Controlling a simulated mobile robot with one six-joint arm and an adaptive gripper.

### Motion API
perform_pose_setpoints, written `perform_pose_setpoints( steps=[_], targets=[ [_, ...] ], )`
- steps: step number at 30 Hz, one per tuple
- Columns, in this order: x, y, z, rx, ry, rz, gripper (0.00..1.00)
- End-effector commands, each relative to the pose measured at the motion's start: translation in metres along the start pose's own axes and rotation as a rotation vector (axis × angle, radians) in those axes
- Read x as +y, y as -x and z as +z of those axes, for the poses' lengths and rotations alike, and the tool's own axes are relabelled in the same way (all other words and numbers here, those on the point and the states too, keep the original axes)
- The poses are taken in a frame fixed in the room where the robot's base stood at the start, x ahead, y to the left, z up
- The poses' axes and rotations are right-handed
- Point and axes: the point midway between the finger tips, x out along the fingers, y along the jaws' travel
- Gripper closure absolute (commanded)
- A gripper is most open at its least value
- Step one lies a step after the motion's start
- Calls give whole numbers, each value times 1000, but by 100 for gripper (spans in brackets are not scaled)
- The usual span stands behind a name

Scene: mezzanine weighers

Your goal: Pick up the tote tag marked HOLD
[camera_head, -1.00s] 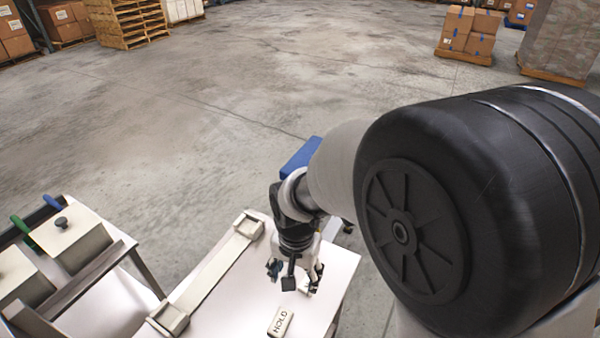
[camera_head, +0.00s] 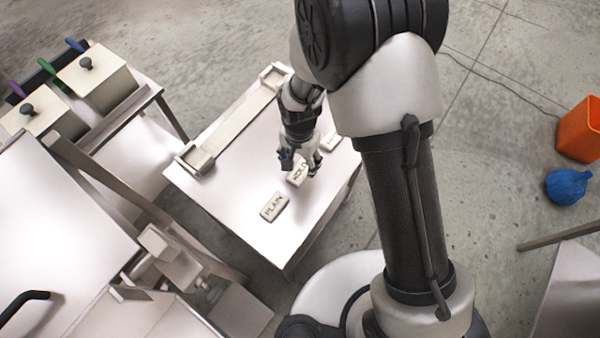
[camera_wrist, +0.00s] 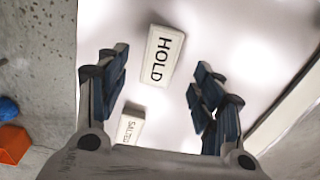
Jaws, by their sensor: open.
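The tote tag marked HOLD (camera_wrist: 161,58) is a pale block with black letters, lying flat on the white table (camera_head: 235,150). In the head view the HOLD tag (camera_head: 298,174) is partly hidden by my gripper. My gripper (camera_head: 301,170) is over it, pointing down. In the wrist view my gripper (camera_wrist: 158,82) is open and empty, and the HOLD tag shows between and beyond the fingertips, apart from them. A tag marked PLAIN (camera_head: 273,207) lies nearer the table's front corner. A tag that seems to read SALTED (camera_wrist: 130,126) lies on the HOLD tag's other side.
A pale rail with raised ends (camera_head: 232,120) runs along the table's left edge. Lidded bins (camera_head: 97,78) with coloured handles stand on a bench at left. An orange bin (camera_head: 580,130) and a blue bag (camera_head: 568,186) are on the floor at right.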

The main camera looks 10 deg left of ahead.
Motion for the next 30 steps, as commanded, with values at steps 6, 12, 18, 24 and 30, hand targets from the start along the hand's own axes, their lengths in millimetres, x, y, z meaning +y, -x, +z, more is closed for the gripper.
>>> perform_pose_setpoints(
  steps=[6,12,18,24,30],
  targets=[
    [0,-13,0,0,0,-1,39],
    [-1,-44,2,0,1,1,39],
    [-1,-56,2,1,0,-1,39],
    [-1,-54,2,1,0,-1,44],
    [-1,-54,2,1,0,-1,57]
  ],
)
